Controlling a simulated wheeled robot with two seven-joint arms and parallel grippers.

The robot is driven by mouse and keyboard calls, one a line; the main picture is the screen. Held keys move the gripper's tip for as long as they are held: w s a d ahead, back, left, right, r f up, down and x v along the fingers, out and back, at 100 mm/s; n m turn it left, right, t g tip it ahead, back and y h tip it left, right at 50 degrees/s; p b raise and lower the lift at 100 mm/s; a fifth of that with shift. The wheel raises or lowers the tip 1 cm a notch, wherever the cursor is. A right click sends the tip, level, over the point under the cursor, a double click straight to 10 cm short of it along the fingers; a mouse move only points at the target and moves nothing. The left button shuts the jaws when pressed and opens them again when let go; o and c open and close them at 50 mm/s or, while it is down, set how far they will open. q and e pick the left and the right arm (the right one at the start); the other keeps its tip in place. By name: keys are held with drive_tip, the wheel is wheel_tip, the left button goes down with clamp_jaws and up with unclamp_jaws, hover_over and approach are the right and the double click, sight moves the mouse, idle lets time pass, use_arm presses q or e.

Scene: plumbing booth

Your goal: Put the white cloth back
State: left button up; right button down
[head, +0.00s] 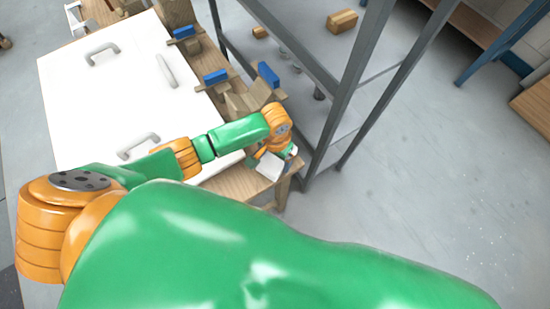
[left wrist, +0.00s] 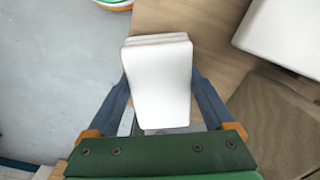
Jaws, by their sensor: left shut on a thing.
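The white cloth (head: 270,166) is a folded, block-like bundle at the wooden table's near right corner in the head view. In the left wrist view the cloth (left wrist: 158,85) fills the middle, between the two dark fingers. My left gripper (head: 277,160) is shut on it, with one finger on each side. The left wrist view shows the same gripper (left wrist: 160,76) with wood behind the cloth and floor to its left. I cannot tell whether the cloth touches the table. My right gripper is not in view.
The wooden table (head: 240,186) carries a large white panel (head: 110,95) with several grey handles. Blue-topped wooden clamps (head: 216,77) line its right side. A grey metal shelf rack (head: 345,100) stands close to the right, with a wooden block (head: 342,21) on it.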

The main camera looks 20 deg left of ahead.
sight(275, 159)
use_arm(q)
drive_tip(key=shift+f, duration=0.1)
drive_tip(key=o, duration=1)
drive_tip(key=shift+o, duration=0.2)
wheel_tip(275, 159, up, 12)
drive_tip(key=p, duration=0.2)
